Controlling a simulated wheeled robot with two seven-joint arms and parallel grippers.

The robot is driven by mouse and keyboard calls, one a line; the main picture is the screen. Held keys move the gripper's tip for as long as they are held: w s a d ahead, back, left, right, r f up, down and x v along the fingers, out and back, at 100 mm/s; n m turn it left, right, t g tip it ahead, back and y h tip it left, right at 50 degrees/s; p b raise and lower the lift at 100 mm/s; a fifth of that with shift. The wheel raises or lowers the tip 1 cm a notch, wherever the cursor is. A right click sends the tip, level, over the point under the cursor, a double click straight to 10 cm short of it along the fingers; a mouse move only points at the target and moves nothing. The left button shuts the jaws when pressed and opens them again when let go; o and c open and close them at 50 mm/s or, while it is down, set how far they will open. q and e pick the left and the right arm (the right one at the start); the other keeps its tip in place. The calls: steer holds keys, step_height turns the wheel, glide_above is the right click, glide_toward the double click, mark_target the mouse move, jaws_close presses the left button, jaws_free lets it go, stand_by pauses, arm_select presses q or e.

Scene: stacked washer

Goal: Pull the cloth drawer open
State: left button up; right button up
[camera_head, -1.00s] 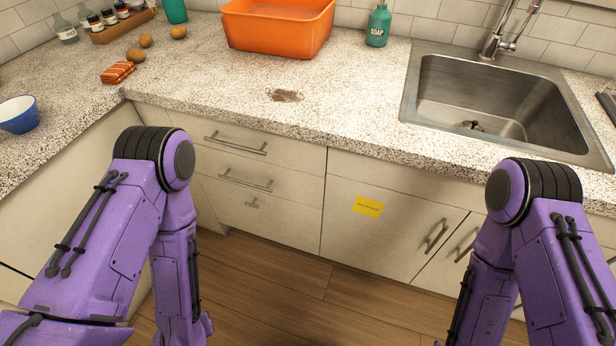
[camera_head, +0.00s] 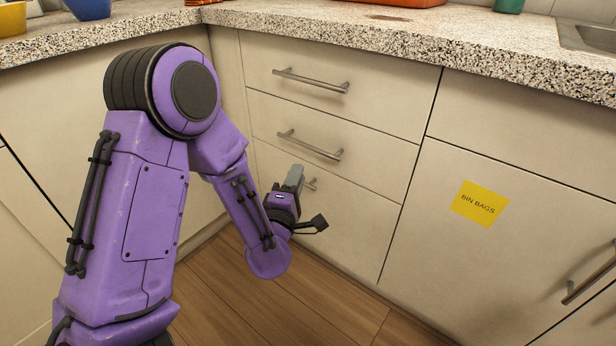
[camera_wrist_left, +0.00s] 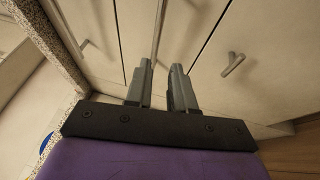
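A stack of three cream drawers stands under the counter: top drawer (camera_head: 370,98), middle drawer (camera_head: 365,153) and bottom drawer (camera_head: 345,220). No label shows which is the cloth drawer. The top handle (camera_head: 312,81) and middle handle (camera_head: 310,147) are long bars; the bottom handle (camera_head: 311,184) is short and partly hidden by my left gripper (camera_head: 294,178). In the left wrist view my left gripper (camera_wrist_left: 159,82) has its fingers apart, pointing at the drawer fronts, with no held object visible. A short handle (camera_wrist_left: 233,64) shows to its right. All drawers are shut.
A cupboard door with a yellow "BIN BAGS" label (camera_head: 480,203) and a bar handle (camera_head: 588,280) is right of the drawers. The speckled countertop (camera_head: 410,45) overhangs above. The wooden floor (camera_head: 300,305) in front is clear.

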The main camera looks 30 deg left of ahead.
mark_target(307, 145)
arm_select(q)
steer(key=x, duration=1)
steer(key=shift+w+a+r, duration=0.15)
steer(key=shift+w+r, duration=0.1)
steer(key=shift+r, duration=0.15)
jaws_close()
